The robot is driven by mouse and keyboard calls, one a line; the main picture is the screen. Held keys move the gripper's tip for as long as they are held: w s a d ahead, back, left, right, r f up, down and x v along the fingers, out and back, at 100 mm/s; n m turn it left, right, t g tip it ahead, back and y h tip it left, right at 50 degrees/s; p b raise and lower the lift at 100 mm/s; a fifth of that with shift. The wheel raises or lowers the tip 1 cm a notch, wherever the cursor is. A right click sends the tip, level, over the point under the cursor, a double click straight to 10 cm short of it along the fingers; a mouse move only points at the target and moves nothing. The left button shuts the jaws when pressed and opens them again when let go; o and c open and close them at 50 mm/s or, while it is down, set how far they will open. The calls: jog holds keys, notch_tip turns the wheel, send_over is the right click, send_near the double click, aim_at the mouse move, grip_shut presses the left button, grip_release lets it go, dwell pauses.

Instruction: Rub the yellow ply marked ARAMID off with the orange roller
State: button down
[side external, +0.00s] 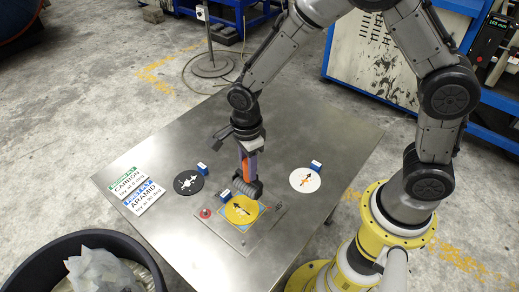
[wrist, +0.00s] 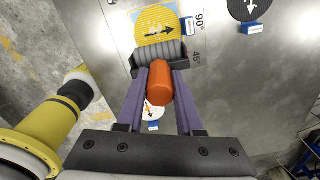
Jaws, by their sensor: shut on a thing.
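The yellow ply (side external: 241,209) is a disc with a black arrow, lying on a metal plate (side external: 222,229) on the table. It also shows at the top of the wrist view (wrist: 150,20), its arrow pointing right towards the plate's 90° mark. My gripper (side external: 247,172) is shut on the orange handle of the roller (wrist: 160,84). The roller's grey ribbed drum (side external: 250,190) is at the edge of the yellow ply in both views and hides part of it. I cannot tell whether the drum presses on the ply. The ply's blue-and-white tag (side external: 225,194) stands beside it.
A black ply (side external: 188,184) lies left of the plate and a white ply (side external: 305,181) to its right, each with a blue-and-white tag. A red knob (side external: 205,213) is on the plate's left. Two signs (side external: 143,197) lie on the table's left. A dark bin (side external: 100,240) stands at lower left.

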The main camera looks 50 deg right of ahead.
aim_at(249, 183)
jog(key=shift+f, duration=2.85)
jog(key=shift+f, duration=0.55)
jog(key=shift+a, duration=0.1)
jog(key=shift+a, duration=1.9)
jog(key=shift+d, duration=2.05)
jog(key=shift+r, duration=0.1)
